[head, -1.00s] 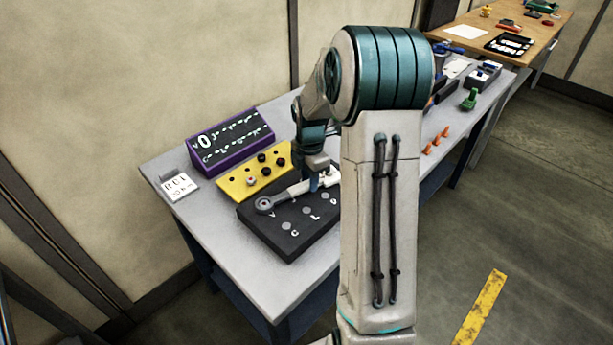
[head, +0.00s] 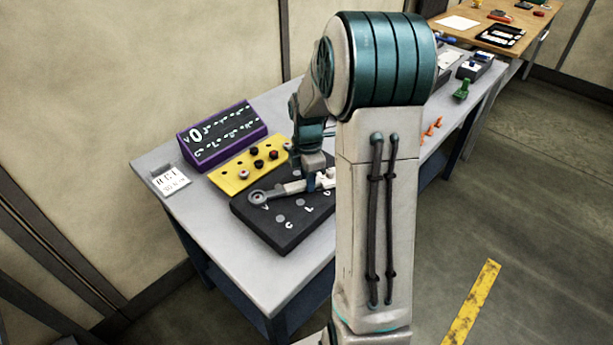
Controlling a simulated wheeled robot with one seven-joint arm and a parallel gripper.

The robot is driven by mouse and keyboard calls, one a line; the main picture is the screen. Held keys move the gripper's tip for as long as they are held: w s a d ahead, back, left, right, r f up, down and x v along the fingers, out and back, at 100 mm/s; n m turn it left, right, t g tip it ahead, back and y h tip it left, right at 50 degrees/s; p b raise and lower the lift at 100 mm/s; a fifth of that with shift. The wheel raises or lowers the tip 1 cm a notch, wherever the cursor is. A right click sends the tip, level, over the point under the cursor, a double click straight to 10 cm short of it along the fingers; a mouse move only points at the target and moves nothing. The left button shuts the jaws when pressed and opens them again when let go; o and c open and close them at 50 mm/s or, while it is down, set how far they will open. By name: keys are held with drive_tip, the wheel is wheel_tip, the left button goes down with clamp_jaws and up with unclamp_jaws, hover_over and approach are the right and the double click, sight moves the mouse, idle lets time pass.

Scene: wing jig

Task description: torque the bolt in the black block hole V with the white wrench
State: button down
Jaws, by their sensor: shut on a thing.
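The black block (head: 258,225) lies on the near part of the grey bench, with white letters by its holes. The white wrench (head: 283,191) lies low over the block. Its ring head (head: 258,198) sits at the hole marked V, and its handle runs right. A bolt inside the ring is too small to make out for sure. My gripper (head: 318,182) is shut on the wrench handle at the block's right side. My arm hides the block's right end and the handle's far end.
A yellow block (head: 229,181) with several dark bolts stands behind the black block. Behind it is a purple sign panel (head: 213,153). A white card (head: 170,181) stands at the left. Orange pieces (head: 431,131) and a green part (head: 462,90) lie further along the bench.

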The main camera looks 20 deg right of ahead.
sight(310, 210)
drive_tip(key=shift+s+a+m+b, duration=0.2)
drive_tip(key=shift+s+m+b, duration=0.15)
drive_tip(key=shift+s+m, duration=0.95)
drive_tip(key=shift+s, duration=0.15)
drive_tip(key=shift+s+a+m+b, duration=0.2)
drive_tip(key=shift+s+a+m, duration=0.1)
drive_tip(key=shift+s+m, duration=0.3)
drive_tip(key=shift+s+a+m+b, duration=0.15)
drive_tip(key=shift+s+a+m, duration=0.1)
drive_tip(key=shift+s+m, duration=0.3)
drive_tip(key=shift+s, duration=0.1)
drive_tip(key=shift+s+a+m, duration=0.6)
drive_tip(key=shift+s+m, duration=0.35)
